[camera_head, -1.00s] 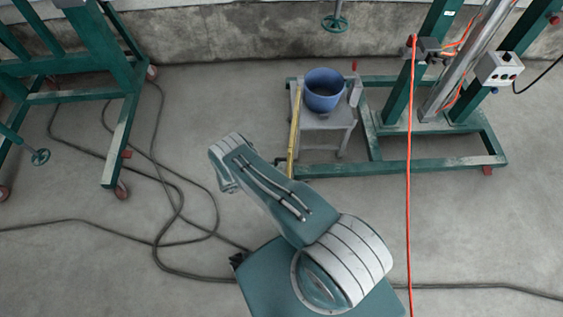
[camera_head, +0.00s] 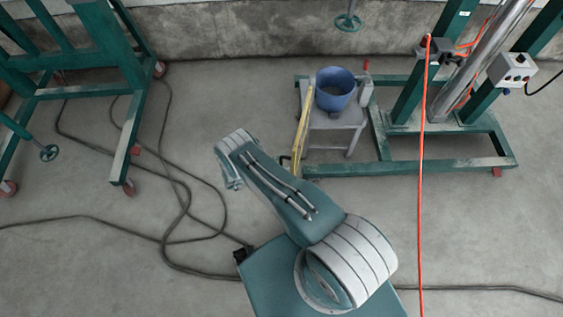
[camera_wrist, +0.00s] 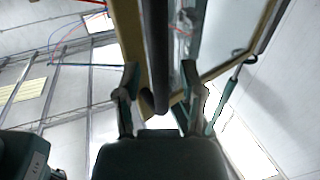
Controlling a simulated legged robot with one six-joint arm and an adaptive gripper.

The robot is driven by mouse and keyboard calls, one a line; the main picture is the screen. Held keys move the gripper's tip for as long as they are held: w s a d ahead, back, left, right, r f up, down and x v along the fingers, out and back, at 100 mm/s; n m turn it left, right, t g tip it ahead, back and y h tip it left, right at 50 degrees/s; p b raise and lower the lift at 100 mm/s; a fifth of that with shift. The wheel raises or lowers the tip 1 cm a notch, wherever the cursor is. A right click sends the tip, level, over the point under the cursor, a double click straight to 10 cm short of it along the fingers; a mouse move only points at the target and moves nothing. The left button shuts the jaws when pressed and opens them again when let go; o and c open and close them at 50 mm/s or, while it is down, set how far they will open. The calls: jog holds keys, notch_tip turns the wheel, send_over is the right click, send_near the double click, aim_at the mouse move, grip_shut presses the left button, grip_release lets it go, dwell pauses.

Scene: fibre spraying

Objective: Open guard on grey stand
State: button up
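In the wrist view my gripper (camera_wrist: 160,68) has its two fingers spread apart. A dark upright bar (camera_wrist: 155,40) shows between the fingers. I cannot tell whether it lies between them or beyond them, and no finger visibly presses on it. A panel with a tan-yellow edge (camera_wrist: 128,35) runs behind the bar; I cannot tell whether it is the guard. In the head view a small grey stand (camera_head: 335,118) holds a blue bucket (camera_head: 336,84), with a yellow bar (camera_head: 302,125) along its left side. My gripper is hidden in the head view.
A green frame with an upright mast (camera_head: 450,165) stands right of the grey stand. An orange hose (camera_head: 421,190) hangs in front of it. A green wheeled frame (camera_head: 125,140) is at left. Dark cables (camera_head: 185,200) cross the floor.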

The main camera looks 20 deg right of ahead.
jog(key=a, duration=1.2)
jog(key=shift+w, duration=0.3)
